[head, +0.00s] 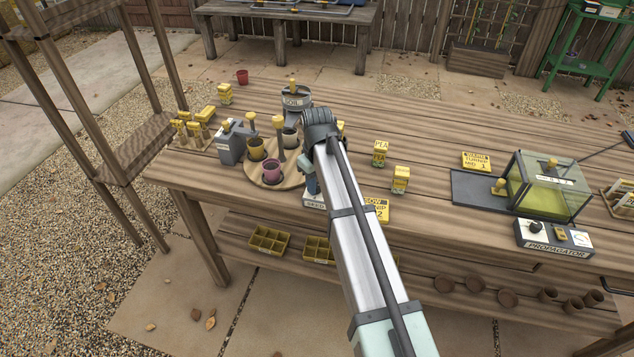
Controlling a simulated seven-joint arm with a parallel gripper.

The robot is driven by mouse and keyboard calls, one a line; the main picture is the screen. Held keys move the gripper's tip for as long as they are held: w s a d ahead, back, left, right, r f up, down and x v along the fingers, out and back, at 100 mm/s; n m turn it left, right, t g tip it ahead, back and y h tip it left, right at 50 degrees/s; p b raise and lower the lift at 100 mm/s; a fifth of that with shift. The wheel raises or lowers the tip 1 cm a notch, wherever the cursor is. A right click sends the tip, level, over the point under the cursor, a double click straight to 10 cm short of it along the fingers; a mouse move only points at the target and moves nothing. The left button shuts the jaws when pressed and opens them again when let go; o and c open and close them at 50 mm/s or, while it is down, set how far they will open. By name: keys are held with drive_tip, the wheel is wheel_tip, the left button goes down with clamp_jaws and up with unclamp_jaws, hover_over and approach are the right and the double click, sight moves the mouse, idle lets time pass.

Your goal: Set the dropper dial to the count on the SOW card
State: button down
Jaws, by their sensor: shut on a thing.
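The SOW card (382,212) is a yellow card on the bench, partly covered by my arm. I can read "SOW", the letters "IP" and a "2" on it. My arm reaches up from the bottom of the picture to a grey joint over the bench.
A round wooden tray (293,181) with several pots is left of the dropper. Yellow seed packets (380,153) and a WARM card (476,161) are to the right. A glass propagator (548,186) is at the far right.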

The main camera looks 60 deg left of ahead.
drive_tip(key=m, duration=0.4)
drive_tip(key=shift+m, duration=0.3)
drive_tip(key=m, duration=1.5)
idle(0.4)
drive_tip(key=c, duration=0.8)
unclamp_jaws()
wheel_tip(320, 180, up, 14)
drive_tip(key=shift+f, duration=0.1)
